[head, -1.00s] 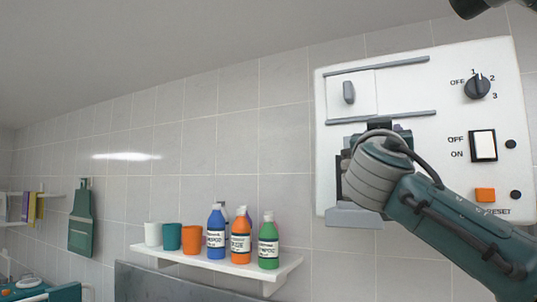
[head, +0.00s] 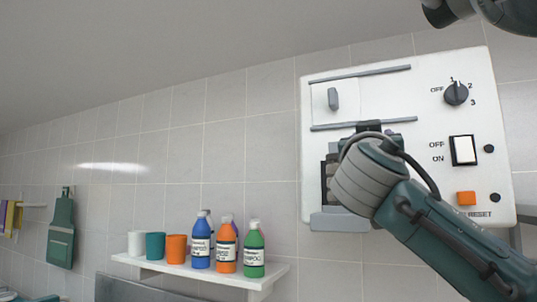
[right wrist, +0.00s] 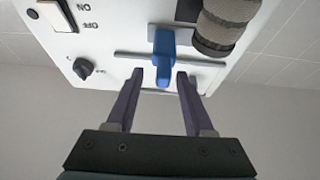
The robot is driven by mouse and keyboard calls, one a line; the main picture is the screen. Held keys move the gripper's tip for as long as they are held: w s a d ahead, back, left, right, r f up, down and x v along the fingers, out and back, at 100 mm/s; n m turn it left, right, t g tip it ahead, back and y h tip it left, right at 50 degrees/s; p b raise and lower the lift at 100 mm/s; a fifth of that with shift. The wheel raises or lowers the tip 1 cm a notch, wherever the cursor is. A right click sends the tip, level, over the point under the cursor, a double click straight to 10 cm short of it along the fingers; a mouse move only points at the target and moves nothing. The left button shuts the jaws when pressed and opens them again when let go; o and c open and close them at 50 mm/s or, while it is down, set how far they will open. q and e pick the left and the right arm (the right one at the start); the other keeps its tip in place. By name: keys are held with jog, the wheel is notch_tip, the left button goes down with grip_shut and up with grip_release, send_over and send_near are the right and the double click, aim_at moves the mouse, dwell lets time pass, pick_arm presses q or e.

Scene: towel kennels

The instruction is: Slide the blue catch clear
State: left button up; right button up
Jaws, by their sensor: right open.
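The blue catch (right wrist: 163,52) shows in the right wrist view, crossing a grey rail (right wrist: 130,54) on the white wall box (right wrist: 100,18). My right gripper (right wrist: 160,76) is open, with its two purple fingers on either side of the catch's lower end in that view. There is a gap on each side; I cannot tell whether the tips reach past it in depth. In the head view my right arm covers the catch, and the gripper is mostly hidden at the lower rail. My left gripper is in neither view.
The white box (head: 430,100) also carries a grey handle (head: 333,98), a knob (head: 456,93), a rocker switch (head: 463,150) and an orange button (head: 466,198). A grey banded thing (right wrist: 222,25) sits close beside the catch. A shelf (head: 262,280) holds cups and bottles.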

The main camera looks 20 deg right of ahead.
jog(key=b+v, duration=0.4)
jog(key=v, duration=0.4)
